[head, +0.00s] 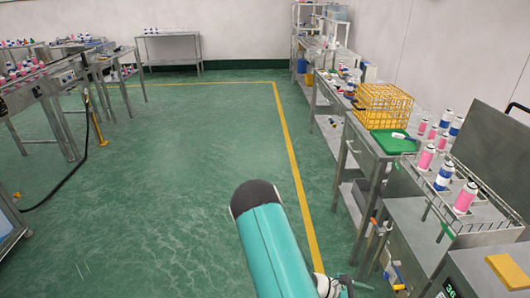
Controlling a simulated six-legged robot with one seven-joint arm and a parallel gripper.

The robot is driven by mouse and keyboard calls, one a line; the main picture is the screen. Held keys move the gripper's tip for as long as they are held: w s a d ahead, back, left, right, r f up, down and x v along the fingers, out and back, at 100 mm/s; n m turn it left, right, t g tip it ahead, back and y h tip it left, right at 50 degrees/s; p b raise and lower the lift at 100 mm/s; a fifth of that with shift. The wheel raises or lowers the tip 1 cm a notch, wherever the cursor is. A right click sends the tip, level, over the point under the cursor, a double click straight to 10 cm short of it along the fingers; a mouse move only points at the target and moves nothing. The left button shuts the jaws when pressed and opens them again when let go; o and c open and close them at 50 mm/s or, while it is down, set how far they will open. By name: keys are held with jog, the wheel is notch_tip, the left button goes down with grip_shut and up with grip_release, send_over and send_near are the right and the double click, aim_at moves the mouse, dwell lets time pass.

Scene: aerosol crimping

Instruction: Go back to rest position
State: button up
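My teal arm link with its dark rounded end rises from the bottom middle of the head view. No gripper fingers can be made out in this view. A small silver and black part shows beside the arm at the bottom edge, and I cannot tell what it is. Whatever my gripper holds, if anything, is hidden.
A conveyor (50,80) stands at left, and a steel table (168,35) at the back. The green floor (190,150) is open between.

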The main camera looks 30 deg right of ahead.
jog(key=w+a+r+m+t+y, duration=0.3)
jog(key=w+a+r+m+y, duration=0.15)
jog(key=a+r, duration=0.5)
jog(key=w+a+r+m+t+y, duration=0.3)
jog(key=w+a+r+m, duration=0.2)
jog(key=a+r, duration=0.5)
jog(key=s+a+r+m+t+y, duration=0.1)
jog(key=s+a+r+t+y, duration=0.1)
jog(key=a+r+t, duration=0.2)
jog(key=s+a+r+m+t+y, duration=0.1)
jog(key=s+a+r+t+y, duration=0.2)
jog(key=a+r, duration=0.8)
notch_tip(320, 180, up, 3)
jog(key=shift+s+r+m+t, duration=0.1)
jog(key=shift+s+m+t, duration=0.25)
jog(key=shift+t, duration=0.35)
